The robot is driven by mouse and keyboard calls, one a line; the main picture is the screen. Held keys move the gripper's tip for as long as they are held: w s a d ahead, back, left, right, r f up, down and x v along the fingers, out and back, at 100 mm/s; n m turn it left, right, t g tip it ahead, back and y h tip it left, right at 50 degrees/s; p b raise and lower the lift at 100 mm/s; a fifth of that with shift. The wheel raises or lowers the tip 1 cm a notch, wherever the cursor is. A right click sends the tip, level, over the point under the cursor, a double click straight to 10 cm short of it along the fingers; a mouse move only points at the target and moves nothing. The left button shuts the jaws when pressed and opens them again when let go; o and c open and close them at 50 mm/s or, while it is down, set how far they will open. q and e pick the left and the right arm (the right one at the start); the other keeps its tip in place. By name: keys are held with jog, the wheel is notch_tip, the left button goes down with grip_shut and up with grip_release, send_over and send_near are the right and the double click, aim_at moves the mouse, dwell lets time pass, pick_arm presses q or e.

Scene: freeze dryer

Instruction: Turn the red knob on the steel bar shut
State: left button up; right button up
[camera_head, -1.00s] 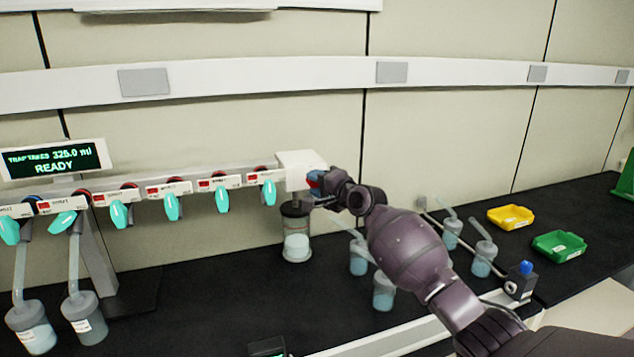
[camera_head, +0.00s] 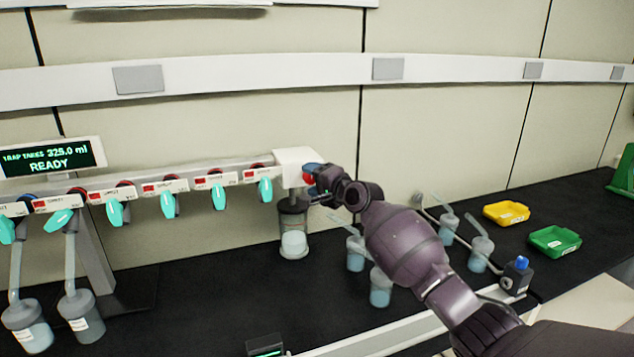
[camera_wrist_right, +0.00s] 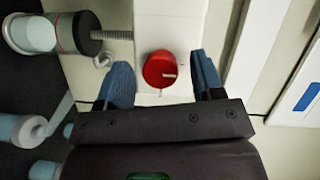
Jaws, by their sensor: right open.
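The red knob (camera_wrist_right: 158,69) is on the white end block (camera_head: 293,157) of the steel bar (camera_head: 140,181). In the right wrist view it is round, with a small pale pointer towards its right side. My right gripper (camera_wrist_right: 162,82) is open, with one blue finger on each side of the knob. A gap shows between the knob and each finger. In the head view my right gripper (camera_head: 315,176) is at the right end of the bar and hides most of the knob. My left gripper is not in view.
Several teal-handled valves (camera_head: 219,197) line the bar. A jar (camera_head: 293,230) hangs under the end block. Flasks (camera_head: 380,287) stand near my right arm. A display (camera_head: 50,158) reads READY. Yellow (camera_head: 506,213) and green (camera_head: 555,241) trays lie at the right.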

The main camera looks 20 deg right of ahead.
jog(key=b+v, duration=0.1)
jog(key=v, duration=0.9)
jog(key=shift+s, duration=0.4)
jog(key=shift+d, duration=0.1)
jog(key=s+f+n+g+h+b, duration=0.2)
jog(key=s+f+n+g+h, duration=0.2)
jog(key=s+f, duration=3.4)
jog(key=n+h, duration=0.3)
jog(key=n, duration=0.5)
jog(key=shift+s+f, duration=0.2)
jog(key=shift+f, duration=0.2)
